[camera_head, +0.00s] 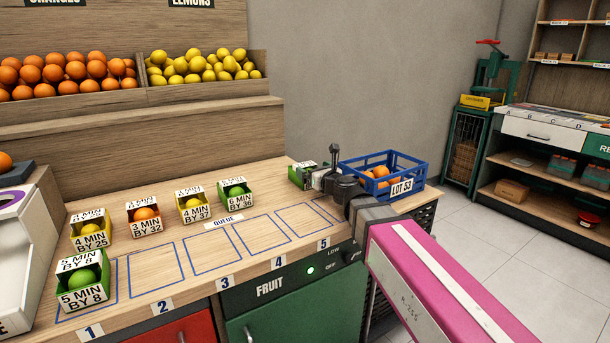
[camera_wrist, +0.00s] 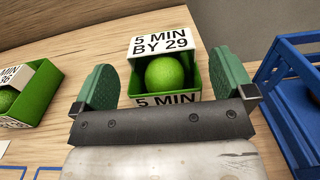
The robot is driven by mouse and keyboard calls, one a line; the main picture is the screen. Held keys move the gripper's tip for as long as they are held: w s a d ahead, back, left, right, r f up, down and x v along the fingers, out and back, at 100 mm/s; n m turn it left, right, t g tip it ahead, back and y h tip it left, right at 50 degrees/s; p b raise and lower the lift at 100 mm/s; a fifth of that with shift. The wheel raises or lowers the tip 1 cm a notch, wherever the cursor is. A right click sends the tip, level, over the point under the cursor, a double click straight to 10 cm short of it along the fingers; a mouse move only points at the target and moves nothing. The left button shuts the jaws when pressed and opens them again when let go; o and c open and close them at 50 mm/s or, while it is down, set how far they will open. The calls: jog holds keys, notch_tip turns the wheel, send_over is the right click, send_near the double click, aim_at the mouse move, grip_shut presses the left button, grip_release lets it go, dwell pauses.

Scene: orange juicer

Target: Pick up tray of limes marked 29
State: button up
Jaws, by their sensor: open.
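The green lime tray marked "5 MIN BY 29" (camera_wrist: 162,45) holds one round green lime (camera_wrist: 165,73) in the wrist view. In the head view this tray (camera_head: 297,176) stands at the back right of the counter, partly hidden by my gripper. My gripper (camera_wrist: 164,88) is open, with one green fingertip pad on each side of the tray. A gap shows between the left pad and the tray; the right pad is close to the tray's side, and I cannot tell whether it touches. In the head view my gripper (camera_head: 316,178) reaches in from the right.
A blue crate marked "LOT 53" (camera_head: 418,170) with oranges stands right of the tray. A green tray marked "BY 36" (camera_head: 238,202) stands to its left. More small fruit trays line the counter's left part. Marked squares 2 to 5 in front are empty.

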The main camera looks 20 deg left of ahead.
aim_at(309, 167)
jog(key=x, duration=0.3)
jog(key=shift+w+a, duration=0.1)
jog(key=shift+a, duration=0.1)
jog(key=c, duration=0.8)
jog(key=shift+r, duration=0.1)
jog(key=shift+r, duration=0.4)
notch_tip(309, 167, up, 3)
jog(key=shift+r, duration=0.15)
jog(key=s+a+r, duration=0.6)
jog(key=s+a, duration=0.1)
jog(key=s, duration=0.2)
jog(key=shift+a+r, duration=0.15)
jog(key=shift+r, duration=0.15)
